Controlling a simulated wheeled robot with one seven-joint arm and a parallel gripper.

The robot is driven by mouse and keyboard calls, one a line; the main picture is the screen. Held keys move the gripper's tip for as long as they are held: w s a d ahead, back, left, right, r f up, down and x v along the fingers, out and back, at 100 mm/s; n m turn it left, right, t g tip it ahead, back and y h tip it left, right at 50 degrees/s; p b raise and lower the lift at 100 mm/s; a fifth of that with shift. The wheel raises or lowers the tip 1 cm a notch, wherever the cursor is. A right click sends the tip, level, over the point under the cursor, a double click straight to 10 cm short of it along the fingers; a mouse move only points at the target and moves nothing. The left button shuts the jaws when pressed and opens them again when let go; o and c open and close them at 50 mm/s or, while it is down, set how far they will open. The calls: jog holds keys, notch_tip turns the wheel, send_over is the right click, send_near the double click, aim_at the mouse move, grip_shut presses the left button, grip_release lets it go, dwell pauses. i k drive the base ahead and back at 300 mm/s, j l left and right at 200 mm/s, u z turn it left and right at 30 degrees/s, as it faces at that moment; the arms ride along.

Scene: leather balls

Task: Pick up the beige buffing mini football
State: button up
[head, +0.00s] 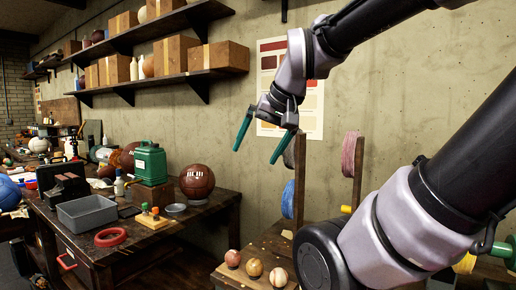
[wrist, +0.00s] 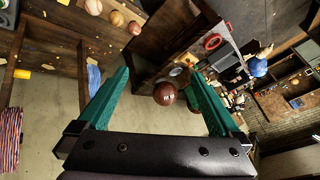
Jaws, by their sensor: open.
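Three small balls sit in a row on a low wooden bench at the bottom of the head view: a reddish-and-cream ball (head: 232,258), a golden-tan ball (head: 255,267) and a pale pinkish-beige ball (head: 278,276). I cannot tell for sure which is the beige mini football; the pale one fits its colour best. In the wrist view the pale ball (wrist: 93,6) is at the top edge, beside the tan (wrist: 116,18) and reddish (wrist: 134,27) ones. My gripper (head: 254,157) is open and empty, high above the bench, its green fingers pointing down-left.
A dark workbench (head: 90,240) at left holds a brown ball (head: 197,182), a green can (head: 150,163), a grey tray (head: 87,212) and a red ring (head: 110,237). Upright posts with spools (head: 288,198) stand behind the low bench. Shelves with boxes line the wall.

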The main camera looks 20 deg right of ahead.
aim_at(254, 268)
jog(key=i+j, duration=0.2)
jog(key=j, duration=0.2)
jog(key=i+j, duration=0.2)
jog(key=j, duration=0.15)
jog(key=i+j, duration=0.2)
jog(key=j, duration=0.2)
jog(key=i+j, duration=0.2)
jog(key=j, duration=0.15)
jog(key=i+j, duration=0.2)
jog(key=j, duration=0.2)
jog(key=i+j, duration=0.2)
jog(key=j, duration=0.2)
jog(key=i+j+z, duration=0.1)
jog(key=j, duration=0.25)
jog(key=j+z, duration=0.1)
jog(key=z, duration=0.35)
jog(key=i+j+z, duration=0.1)
jog(key=z, duration=0.4)
jog(key=j+z, duration=0.2)
jog(key=z, duration=0.25)
jog(key=j+z, duration=0.15)
jog(key=z, duration=1.35)
